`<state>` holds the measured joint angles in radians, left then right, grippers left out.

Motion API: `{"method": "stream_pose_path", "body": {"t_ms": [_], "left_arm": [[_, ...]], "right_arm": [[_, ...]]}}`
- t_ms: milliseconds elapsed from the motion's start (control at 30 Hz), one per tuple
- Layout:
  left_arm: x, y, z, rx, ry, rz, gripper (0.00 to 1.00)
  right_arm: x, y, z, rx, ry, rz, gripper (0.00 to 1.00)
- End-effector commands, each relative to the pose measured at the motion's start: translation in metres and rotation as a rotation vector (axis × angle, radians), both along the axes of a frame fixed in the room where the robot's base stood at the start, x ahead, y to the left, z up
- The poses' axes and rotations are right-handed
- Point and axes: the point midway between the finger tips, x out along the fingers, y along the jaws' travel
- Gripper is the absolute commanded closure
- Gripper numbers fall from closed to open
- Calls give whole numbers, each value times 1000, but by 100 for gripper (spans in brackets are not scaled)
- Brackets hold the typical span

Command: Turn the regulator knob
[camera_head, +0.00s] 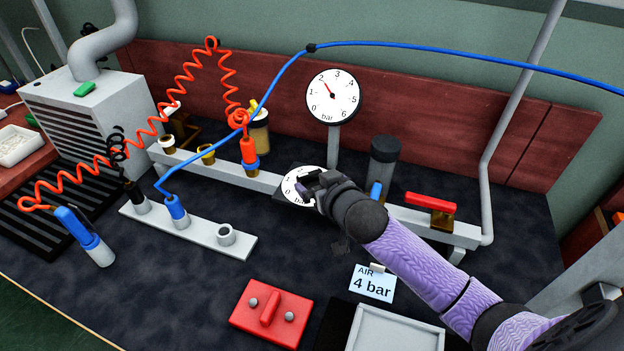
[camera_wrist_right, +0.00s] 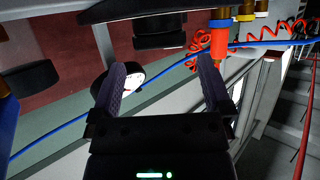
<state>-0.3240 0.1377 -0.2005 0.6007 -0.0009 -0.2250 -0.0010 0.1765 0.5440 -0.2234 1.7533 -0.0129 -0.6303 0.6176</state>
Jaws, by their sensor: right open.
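A white dial plate (camera_head: 292,188) with black numbers sits at the middle of the grey manifold bar. My right gripper (camera_head: 312,183) is over it and hides part of it; I cannot make out the knob there. In the right wrist view my right gripper (camera_wrist_right: 162,80) is open with nothing between its fingertips. A dark stepped cylinder (camera_wrist_right: 160,28), perhaps the regulator knob, lies ahead of the fingers, apart from them. The round bar gauge (camera_head: 333,97) stands on a post behind, its red needle near 2. A card (camera_head: 373,284) reads "AIR 4 bar". My left gripper is out of view.
A dark grey cylinder (camera_head: 384,160) and a red lever (camera_head: 431,201) are right of the dial. A red coiled hose (camera_head: 168,110) and a blue hose (camera_head: 440,51) cross the bench. A red block (camera_head: 270,313) and a grey tray (camera_head: 396,329) are in front.

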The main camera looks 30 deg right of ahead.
Motion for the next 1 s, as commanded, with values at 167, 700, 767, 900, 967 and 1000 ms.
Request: {"method": "stream_pose_path", "body": {"t_ms": [167,700,767,900,967,1000], "left_arm": [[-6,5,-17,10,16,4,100],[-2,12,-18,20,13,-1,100],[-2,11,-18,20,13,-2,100],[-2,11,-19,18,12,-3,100],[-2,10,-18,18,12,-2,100],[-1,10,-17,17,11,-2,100]], "right_arm": [[26,-2,-14,0,0,0,0],[35,-2,-14,-1,-1,0,30],[35,-2,-14,-1,-1,0,42],[35,-2,-14,-1,0,0,72],[35,-2,-14,-1,0,3,74],[35,-2,-13,-1,0,12,74]]}}
